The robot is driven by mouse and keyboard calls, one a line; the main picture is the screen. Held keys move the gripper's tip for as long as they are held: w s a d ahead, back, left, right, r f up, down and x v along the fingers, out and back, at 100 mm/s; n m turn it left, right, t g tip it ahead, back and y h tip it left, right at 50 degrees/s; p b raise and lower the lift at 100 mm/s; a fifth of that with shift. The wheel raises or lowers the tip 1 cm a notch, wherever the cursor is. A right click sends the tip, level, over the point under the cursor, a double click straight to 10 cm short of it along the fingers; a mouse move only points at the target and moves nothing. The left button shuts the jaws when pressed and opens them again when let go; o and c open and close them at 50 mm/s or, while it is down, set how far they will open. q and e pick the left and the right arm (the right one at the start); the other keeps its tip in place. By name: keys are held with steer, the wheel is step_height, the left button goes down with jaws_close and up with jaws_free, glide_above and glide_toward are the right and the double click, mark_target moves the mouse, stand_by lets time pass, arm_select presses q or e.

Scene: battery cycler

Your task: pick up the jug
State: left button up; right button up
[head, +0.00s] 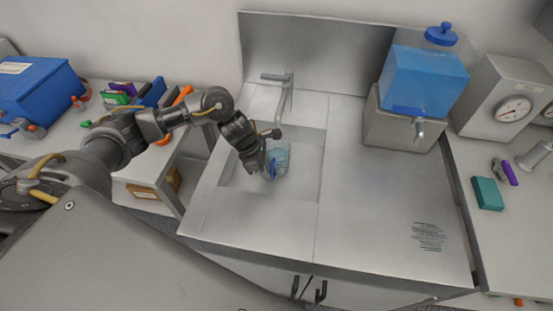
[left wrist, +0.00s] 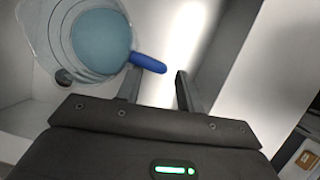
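The jug (head: 279,158) is a clear vessel with pale blue contents and a blue handle, in the sink basin below the tap. In the left wrist view the jug (left wrist: 95,42) is seen from above at the upper left, and its blue handle (left wrist: 148,63) points towards my left gripper. My left gripper (head: 268,168) is at the handle side of the jug. In the wrist view its two fingers (left wrist: 158,82) are apart, with the handle's end near the gap between the tips. Whether a finger touches the handle cannot be told. My right gripper is not in view.
The tap (head: 285,92) rises behind the basin. A blue water container (head: 424,80) sits on a grey stand (head: 400,128) at the back right. The steel counter (head: 370,210) right of the sink is clear. A blue box (head: 40,90) and small tools lie on the left bench.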

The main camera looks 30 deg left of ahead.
arm_select(q)
steer(key=shift+x, duration=0.75)
steer(key=shift+c, duration=0.5)
jaws_close()
